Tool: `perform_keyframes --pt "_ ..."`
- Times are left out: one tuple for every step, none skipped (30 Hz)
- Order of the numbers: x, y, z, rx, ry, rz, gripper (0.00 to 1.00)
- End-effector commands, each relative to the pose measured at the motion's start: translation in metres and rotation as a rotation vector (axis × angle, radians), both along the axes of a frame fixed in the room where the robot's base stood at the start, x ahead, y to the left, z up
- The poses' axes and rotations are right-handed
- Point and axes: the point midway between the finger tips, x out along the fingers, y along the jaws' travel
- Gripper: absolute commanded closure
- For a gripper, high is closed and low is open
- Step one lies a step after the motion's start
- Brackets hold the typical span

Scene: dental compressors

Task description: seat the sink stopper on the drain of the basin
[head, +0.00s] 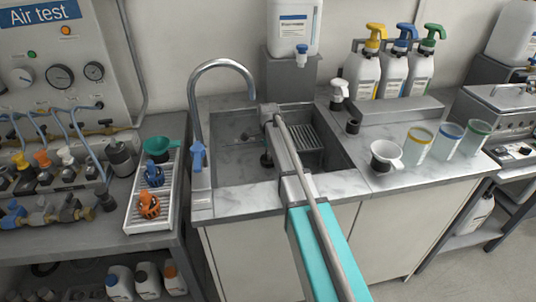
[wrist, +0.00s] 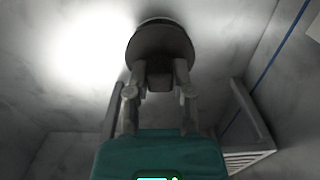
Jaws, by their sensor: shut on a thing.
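The sink stopper (wrist: 160,40) is a dark round disc in the wrist view. My gripper (wrist: 160,76) is shut on its narrow grip, with one finger on each side. A thin paler rim shows at the disc's far edge; I cannot tell whether it is the drain. In the head view my arm reaches into the grey basin (head: 228,170), and a dark round part, apparently the stopper (head: 266,160), shows low beside it. The drain is not clearly seen, and I cannot tell whether the stopper touches the basin floor.
A slotted rack (head: 306,137) stands in the basin's right part, close to my gripper in the wrist view (wrist: 250,158). A tall faucet (head: 192,105) rises at the left rim. Cups (head: 417,148) and pump bottles (head: 395,72) stand on the right counter.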

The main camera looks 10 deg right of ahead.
Motion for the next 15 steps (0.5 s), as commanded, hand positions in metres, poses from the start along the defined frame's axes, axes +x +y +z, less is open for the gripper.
perform_keyframes --pt "-0.0027 -0.0002 -0.0085 0.0 0.0 0.0 1.0" --pt "-0.0029 -0.0002 -0.0097 0.0 0.0 0.0 1.0" --pt "-0.0032 -0.0002 -0.0111 0.0 0.0 0.0 1.0" --pt "-0.0033 -0.0002 -0.0121 0.0 0.0 0.0 1.0" --pt "-0.0036 -0.0002 -0.013 0.0 0.0 0.0 1.0" --pt "-0.0039 -0.0002 -0.014 0.0 0.0 0.0 1.0" --pt "-0.0042 -0.0003 -0.0147 0.0 0.0 0.0 1.0" --pt "-0.0044 -0.0003 -0.0152 0.0 0.0 0.0 1.0" --pt "-0.0049 -0.0003 -0.0155 0.0 0.0 0.0 1.0" --pt "-0.0052 -0.0003 -0.0154 0.0 0.0 0.0 1.0" --pt "-0.0055 -0.0004 -0.0154 0.0 0.0 0.0 1.0" --pt "-0.0059 -0.0004 -0.0154 0.0 0.0 -0.001 1.0" --pt "-0.0062 -0.0005 -0.0154 0.0 0.0 -0.001 1.0" --pt "-0.0065 -0.0005 -0.0154 0.0 0.0 -0.001 1.0" --pt "-0.0068 -0.0005 -0.0154 0.0 0.0 -0.001 0.66"
